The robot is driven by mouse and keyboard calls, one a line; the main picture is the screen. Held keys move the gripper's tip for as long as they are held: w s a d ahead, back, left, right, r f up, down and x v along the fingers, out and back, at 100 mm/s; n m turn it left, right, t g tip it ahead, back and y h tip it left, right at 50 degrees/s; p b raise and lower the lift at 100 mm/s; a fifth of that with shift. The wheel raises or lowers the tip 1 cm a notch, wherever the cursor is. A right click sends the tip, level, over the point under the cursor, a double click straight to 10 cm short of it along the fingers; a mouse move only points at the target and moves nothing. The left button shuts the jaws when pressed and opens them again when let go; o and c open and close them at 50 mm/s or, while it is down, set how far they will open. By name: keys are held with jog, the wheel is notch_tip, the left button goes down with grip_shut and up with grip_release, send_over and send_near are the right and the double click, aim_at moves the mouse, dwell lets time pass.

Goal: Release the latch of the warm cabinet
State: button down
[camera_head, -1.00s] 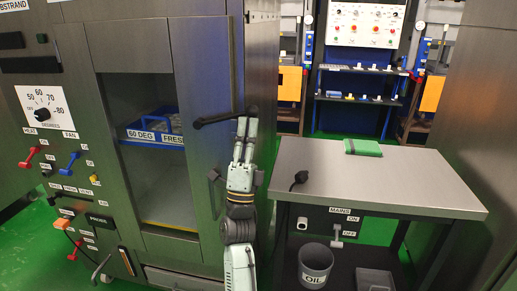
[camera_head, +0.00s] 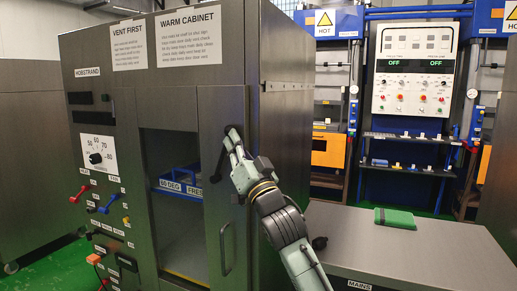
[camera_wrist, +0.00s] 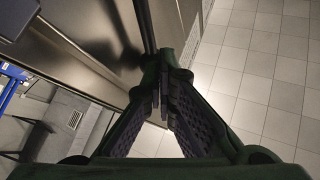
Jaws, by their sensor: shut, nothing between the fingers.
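The warm cabinet (camera_head: 92,160) is a dark grey metal cabinet with a windowed door, which looks closed. Its latch (camera_head: 215,177) is a black lever on the door beside the window. It slants steeply up to the right from its left end, and its upper part is hidden by my gripper. My gripper (camera_head: 232,138) is shut and empty, its fingertips at the lever's upper part; whether they touch it I cannot tell. In the wrist view the closed fingers (camera_wrist: 163,88) meet beside a dark bar (camera_wrist: 146,25), probably the lever.
A vertical door handle (camera_head: 224,250) is below the latch. Inside the window is a blue bin (camera_head: 180,188). A grey table (camera_head: 400,245) with a green item (camera_head: 393,219) stands to the right. A control panel (camera_head: 415,75) is at the back.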

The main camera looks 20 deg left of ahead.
aim_at(214, 133)
jog(key=a+r+n+g+p, duration=0.1)
jog(key=a+r+n+g+h+p, duration=0.1)
jog(key=a+p, duration=0.1)
jog(key=shift+a+r+n+g+h, duration=0.15)
jog(key=shift+a+n+g+h, duration=0.15)
jog(key=shift+n+g, duration=0.1)
jog(key=shift+a+n+g+h+p, duration=0.6)
jog(key=shift+a+p, duration=0.5)
jog(key=shift+p, duration=0.2)
